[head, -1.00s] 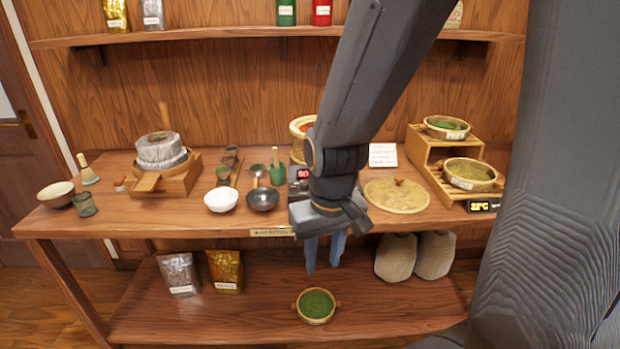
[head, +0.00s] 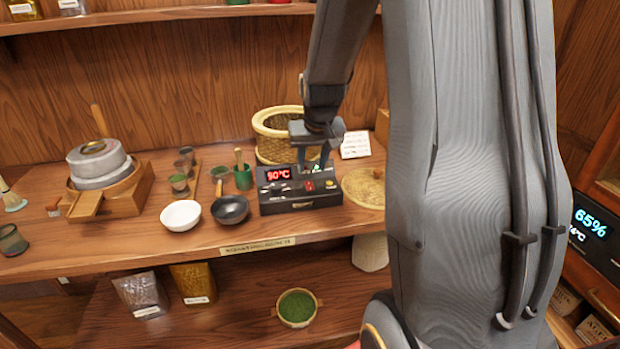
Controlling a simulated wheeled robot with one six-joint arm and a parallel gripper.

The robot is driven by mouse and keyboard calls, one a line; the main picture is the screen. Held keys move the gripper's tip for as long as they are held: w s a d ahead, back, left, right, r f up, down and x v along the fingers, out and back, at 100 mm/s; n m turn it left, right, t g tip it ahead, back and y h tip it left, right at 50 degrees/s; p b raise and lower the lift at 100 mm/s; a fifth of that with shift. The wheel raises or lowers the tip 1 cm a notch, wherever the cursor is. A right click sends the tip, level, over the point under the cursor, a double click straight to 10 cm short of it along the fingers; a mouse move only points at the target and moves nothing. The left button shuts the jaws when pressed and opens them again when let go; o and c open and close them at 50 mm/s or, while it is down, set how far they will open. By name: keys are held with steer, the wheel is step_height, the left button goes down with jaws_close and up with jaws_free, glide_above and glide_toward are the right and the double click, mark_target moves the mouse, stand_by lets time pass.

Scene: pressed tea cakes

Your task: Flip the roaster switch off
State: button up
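The roaster is a black control box (head: 275,201) on the table with a yellow woven basket (head: 270,122) behind it. Its display (head: 278,174) reads 90°C in red. A small red switch (head: 309,186) sits on the front panel, right of the display. A small green light shows near the box's top right. Whether the switch is up or down is too small to tell. My gripper (head: 313,165) points down over the right part of the box, with its two fingers apart and nothing seen between them. The fingertips are close to the panel; I cannot tell whether they touch it.
A white bowl (head: 181,215) and a black bowl (head: 230,209) stand left of the box. A round woven tray (head: 362,188) lies to its right, partly hidden by my arm. A stone mill (head: 97,165) stands further left. A white card (head: 355,144) stands behind.

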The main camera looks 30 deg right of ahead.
mark_target(309, 184)
steer(key=shift+p+x, duration=0.8)
steer(key=shift+x, duration=2.9)
steer(key=shift+s, duration=0.1)
